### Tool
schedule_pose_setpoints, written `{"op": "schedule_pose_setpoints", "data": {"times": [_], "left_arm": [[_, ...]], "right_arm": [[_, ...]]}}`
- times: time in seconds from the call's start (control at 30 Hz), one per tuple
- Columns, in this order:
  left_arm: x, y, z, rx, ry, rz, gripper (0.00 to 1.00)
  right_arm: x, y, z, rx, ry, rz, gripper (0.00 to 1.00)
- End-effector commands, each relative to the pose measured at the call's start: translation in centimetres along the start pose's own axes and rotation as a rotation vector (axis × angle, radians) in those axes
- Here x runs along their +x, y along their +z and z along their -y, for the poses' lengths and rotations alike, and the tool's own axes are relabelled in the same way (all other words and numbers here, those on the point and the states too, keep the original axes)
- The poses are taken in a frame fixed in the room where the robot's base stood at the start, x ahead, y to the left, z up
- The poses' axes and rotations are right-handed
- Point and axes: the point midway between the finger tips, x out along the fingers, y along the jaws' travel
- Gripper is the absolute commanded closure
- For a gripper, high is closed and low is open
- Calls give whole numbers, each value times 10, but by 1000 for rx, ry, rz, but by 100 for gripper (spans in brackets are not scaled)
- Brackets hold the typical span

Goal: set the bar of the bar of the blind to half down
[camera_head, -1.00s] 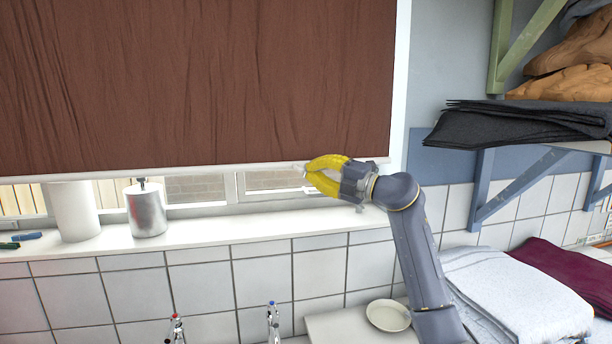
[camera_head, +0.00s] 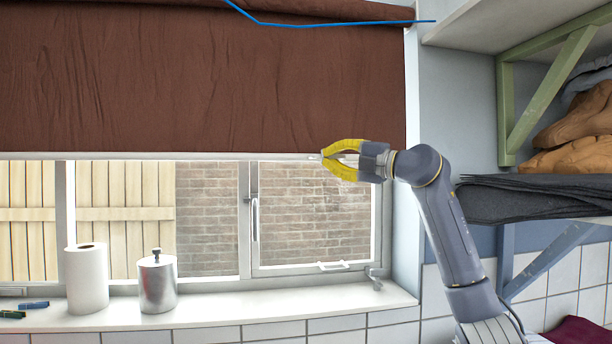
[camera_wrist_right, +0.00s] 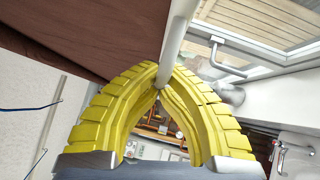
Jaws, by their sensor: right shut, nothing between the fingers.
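The brown blind (camera_head: 200,80) hangs over the upper part of the window in the head view. Its pale bar (camera_head: 150,156) runs level along the lower edge, well above the sill. My right gripper (camera_head: 324,155) is at the right part of the bar, its yellow fingers shut with nothing between them. In the right wrist view the fingertips (camera_wrist_right: 160,88) meet at the white bar (camera_wrist_right: 177,40); I cannot tell whether they touch it. My left gripper is not in view.
Below the bar are the window panes (camera_head: 310,210) with a white handle (camera_head: 255,220). A paper roll (camera_head: 87,278) and a metal canister (camera_head: 157,282) stand on the sill (camera_head: 260,303). Shelves with dark folded cloth (camera_head: 530,198) are at the right. A thin blue line (camera_head: 330,23) crosses the blind's top.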

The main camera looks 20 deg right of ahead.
Motion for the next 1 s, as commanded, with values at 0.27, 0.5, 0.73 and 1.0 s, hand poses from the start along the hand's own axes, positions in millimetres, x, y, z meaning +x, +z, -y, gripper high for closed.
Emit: {"op": "schedule_pose_setpoints", "data": {"times": [0.27, 0.5, 0.73, 1.0], "left_arm": [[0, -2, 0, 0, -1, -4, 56], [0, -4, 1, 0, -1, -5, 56], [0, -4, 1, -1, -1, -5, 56], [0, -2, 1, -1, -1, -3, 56]], "right_arm": [[-9, 11, -8, -1, -4, 22, 100], [-8, 10, -7, -1, -4, 22, 100], [-8, 9, -7, -1, -4, 18, 75], [-8, 8, -8, -1, -4, 15, 68]]}}
